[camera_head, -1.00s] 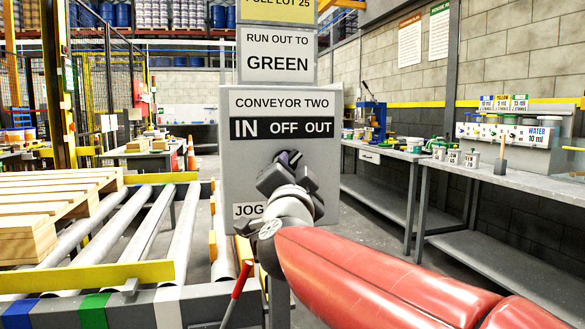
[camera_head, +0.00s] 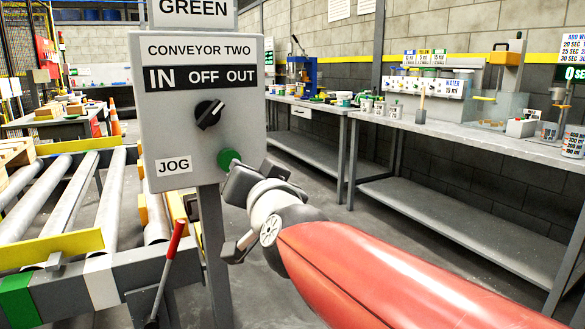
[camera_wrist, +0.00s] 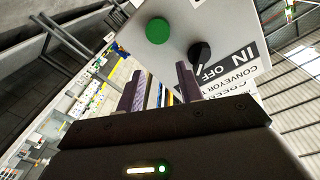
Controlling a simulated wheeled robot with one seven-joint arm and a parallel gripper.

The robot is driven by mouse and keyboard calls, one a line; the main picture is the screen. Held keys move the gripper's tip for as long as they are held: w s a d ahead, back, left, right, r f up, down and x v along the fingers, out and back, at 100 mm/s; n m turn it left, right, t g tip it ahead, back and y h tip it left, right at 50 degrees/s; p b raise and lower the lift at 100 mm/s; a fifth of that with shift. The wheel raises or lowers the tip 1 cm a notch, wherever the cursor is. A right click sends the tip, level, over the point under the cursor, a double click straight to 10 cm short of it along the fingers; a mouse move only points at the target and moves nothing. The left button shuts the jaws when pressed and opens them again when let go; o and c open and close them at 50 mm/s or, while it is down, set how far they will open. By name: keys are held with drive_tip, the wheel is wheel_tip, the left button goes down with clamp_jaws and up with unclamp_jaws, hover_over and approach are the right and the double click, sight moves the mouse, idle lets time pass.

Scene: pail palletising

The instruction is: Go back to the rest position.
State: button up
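The grey control box (camera_head: 150,110) labelled CONVEYOR TWO stands upright at left of centre. It carries a black selector knob (camera_head: 209,113) under the words IN, OFF, OUT, and a green button (camera_head: 229,159) beside the JOG label. The knob sits at a slant; I cannot tell which word it selects. My gripper (camera_head: 236,183) is at the box's lower right, just below the button, its fingertips mostly hidden. In the wrist view my gripper's two fingers (camera_wrist: 161,85) stand apart with nothing between them. The knob (camera_wrist: 200,52) and button (camera_wrist: 157,31) show beyond them.
A roller conveyor (camera_head: 110,200) with a red-handled lever (camera_head: 174,240) is at left. A long grey workbench (camera_head: 470,138) with small pots and dispensers runs along the right wall. The floor between box and bench is open.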

drive_tip(key=s+d+f+g+h, duration=0.3)
drive_tip(key=s+d+f+g, duration=0.2)
drive_tip(key=s+d+f, duration=0.4)
drive_tip(key=s+d+f+g+h, duration=0.4)
drive_tip(key=s+d+f, duration=0.6)
drive_tip(key=d+f, duration=0.6)
drive_tip(key=shift+s+d+f+n+g+h, duration=0.3)
drive_tip(key=shift+f+g, duration=0.15)
drive_tip(key=shift+g, duration=0.45)
drive_tip(key=shift+w+a, duration=0.1)
drive_tip(key=shift+a, duration=0.05)
